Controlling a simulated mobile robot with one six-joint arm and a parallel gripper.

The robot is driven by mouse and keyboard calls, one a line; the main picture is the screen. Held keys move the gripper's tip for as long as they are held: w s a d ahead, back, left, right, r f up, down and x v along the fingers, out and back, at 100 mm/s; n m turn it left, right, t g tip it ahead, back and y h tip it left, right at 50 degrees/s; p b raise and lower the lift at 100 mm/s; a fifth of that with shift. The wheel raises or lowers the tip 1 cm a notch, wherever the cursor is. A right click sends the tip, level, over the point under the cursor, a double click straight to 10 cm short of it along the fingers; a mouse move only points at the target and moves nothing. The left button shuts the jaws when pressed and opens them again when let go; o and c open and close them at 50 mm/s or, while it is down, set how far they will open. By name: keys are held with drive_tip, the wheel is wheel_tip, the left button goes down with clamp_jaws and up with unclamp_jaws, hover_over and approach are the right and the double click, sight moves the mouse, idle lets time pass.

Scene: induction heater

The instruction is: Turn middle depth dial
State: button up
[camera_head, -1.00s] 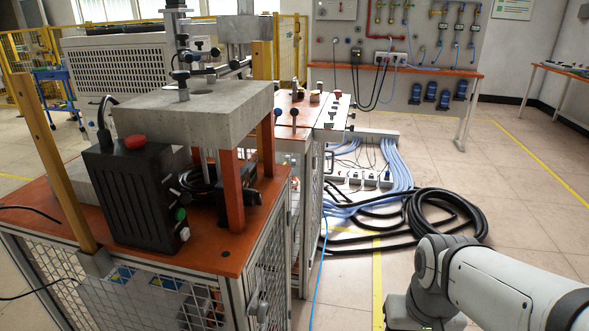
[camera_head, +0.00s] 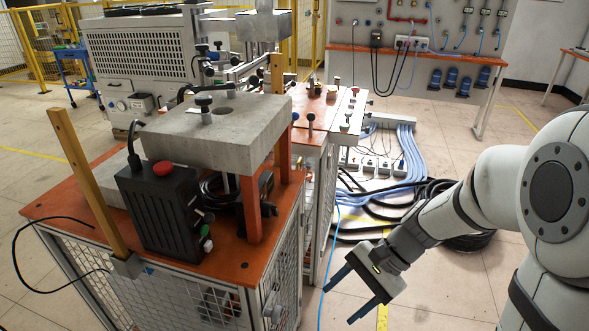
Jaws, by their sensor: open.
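My gripper (camera_head: 341,303) is open and empty, right of the near machine table and above the floor. Its two dark blue fingers point down and left. I cannot tell which knob is the middle depth dial. A dark knob with a pale base (camera_head: 204,106) stands on top of the near concrete block (camera_head: 190,133). Several small knobs, among them a dark one (camera_head: 310,120) and a red-topped one (camera_head: 355,90), stand on the bench behind. My gripper is apart from all of them, nearer and lower in the picture.
A black box (camera_head: 160,212) with a red button (camera_head: 162,168) stands on the orange tabletop (camera_head: 268,263). A wooden post (camera_head: 88,183) rises at its left. Coiled black hoses (camera_head: 425,195) and power strips (camera_head: 375,165) lie on the floor behind my arm.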

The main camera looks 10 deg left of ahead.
drive_tip(key=w+a+r+m+y+p, duration=0.6)
drive_tip(key=a+p, duration=0.1)
drive_tip(key=m+t+y+p, duration=0.5)
drive_tip(key=m+p, duration=0.1)
drive_tip(key=m, duration=0.2)
approach(275, 208)
drive_tip(key=w+a, duration=0.1)
drive_tip(key=a, duration=0.6)
drive_tip(key=a+f, duration=0.1)
drive_tip(key=a, duration=0.2)
drive_tip(key=shift+w+a+p, duration=0.1)
drive_tip(key=shift+w+p, duration=0.2)
drive_tip(key=shift+p, duration=0.05)
drive_tip(key=shift+c, duration=0.3)
drive_tip(key=c, duration=0.9)
